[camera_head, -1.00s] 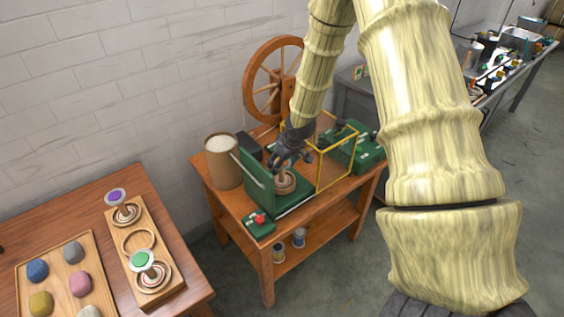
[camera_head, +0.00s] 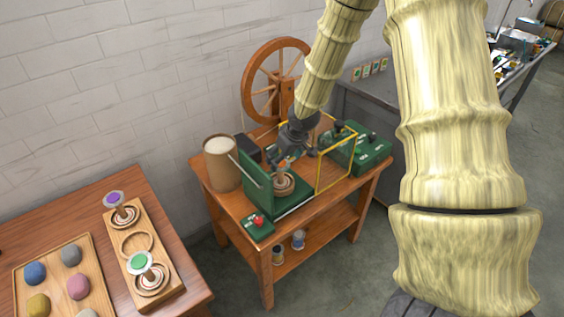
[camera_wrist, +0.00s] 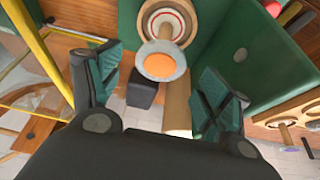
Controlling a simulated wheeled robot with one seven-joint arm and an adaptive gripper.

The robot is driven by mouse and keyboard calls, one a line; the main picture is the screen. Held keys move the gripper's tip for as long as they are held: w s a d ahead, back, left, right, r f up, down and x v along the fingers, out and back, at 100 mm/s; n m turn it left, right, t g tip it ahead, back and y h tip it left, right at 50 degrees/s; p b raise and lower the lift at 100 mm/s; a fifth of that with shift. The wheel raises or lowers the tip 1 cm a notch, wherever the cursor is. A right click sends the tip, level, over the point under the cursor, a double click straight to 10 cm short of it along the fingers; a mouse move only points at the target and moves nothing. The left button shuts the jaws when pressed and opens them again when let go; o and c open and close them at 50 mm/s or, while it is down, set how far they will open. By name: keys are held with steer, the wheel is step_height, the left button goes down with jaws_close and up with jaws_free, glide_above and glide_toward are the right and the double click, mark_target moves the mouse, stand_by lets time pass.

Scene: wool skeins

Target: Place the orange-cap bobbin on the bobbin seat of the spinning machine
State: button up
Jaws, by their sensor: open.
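The orange-cap bobbin stands on the round bobbin seat (camera_head: 290,190) of the green spinning machine (camera_head: 259,178). Its orange cap (camera_wrist: 161,66) faces my wrist camera, with the spool and the ringed seat (camera_wrist: 168,12) beyond it. In the head view the bobbin (camera_head: 282,182) is partly hidden under my gripper. My gripper (camera_head: 287,160) is open and empty just above the bobbin. In the wrist view its two fingers (camera_wrist: 159,82) are spread wide, apart from the cap on both sides.
A yellow frame (camera_head: 319,183) stands close to the right of my gripper. A tan cylinder (camera_head: 222,165) and the green upright panel are to the left. A wooden rack (camera_head: 168,275) with green-cap and purple-cap bobbins lies on the left table, its middle place empty.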

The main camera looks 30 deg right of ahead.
steer(key=v, duration=0.7)
steer(key=shift+r+b, duration=0.3)
steer(key=shift+r, duration=0.05)
steer(key=shift+s, duration=0.15)
